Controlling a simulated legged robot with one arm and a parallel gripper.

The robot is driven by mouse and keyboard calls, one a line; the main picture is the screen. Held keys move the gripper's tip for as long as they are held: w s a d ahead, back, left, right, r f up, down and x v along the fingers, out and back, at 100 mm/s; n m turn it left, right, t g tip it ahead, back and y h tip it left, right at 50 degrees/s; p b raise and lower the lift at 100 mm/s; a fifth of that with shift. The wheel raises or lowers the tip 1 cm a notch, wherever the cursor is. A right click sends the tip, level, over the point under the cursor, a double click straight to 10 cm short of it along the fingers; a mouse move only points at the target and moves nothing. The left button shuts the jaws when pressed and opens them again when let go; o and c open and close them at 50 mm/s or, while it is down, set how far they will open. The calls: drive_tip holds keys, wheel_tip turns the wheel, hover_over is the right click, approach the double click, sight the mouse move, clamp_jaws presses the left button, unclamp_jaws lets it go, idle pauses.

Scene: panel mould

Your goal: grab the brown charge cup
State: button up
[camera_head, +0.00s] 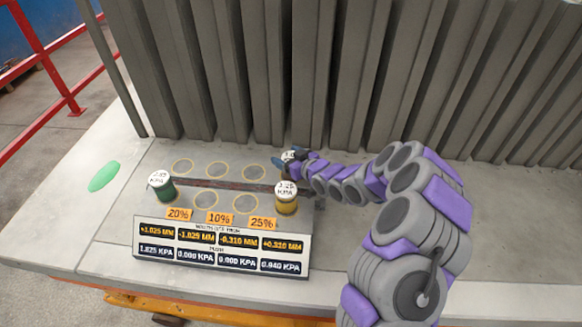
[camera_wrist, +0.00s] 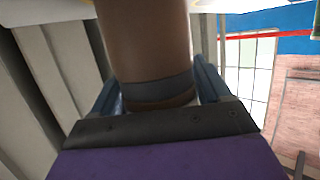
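The brown charge cup fills the top middle of the wrist view (camera_wrist: 147,45), with a grey band and a brown rim at its near end. My gripper (camera_wrist: 155,85) has one blue finger on each side of the cup. Whether both fingers press on it or leave a thin gap cannot be told. In the head view my gripper (camera_head: 284,160) is around a cup at the back right of the ringed plate. Only that cup's pale labelled top (camera_head: 290,154) shows there; fingers and wrist hide its body.
A yellow cup (camera_head: 287,203) stands just in front of my gripper. A green cup (camera_head: 162,187) stands at the left. Several empty ringed spots lie between. A readout panel (camera_head: 220,250) stands in front. Tall grey ribs (camera_head: 270,80) rise close behind.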

drive_tip(key=c, duration=1)
drive_tip(key=shift+o, duration=0.2)
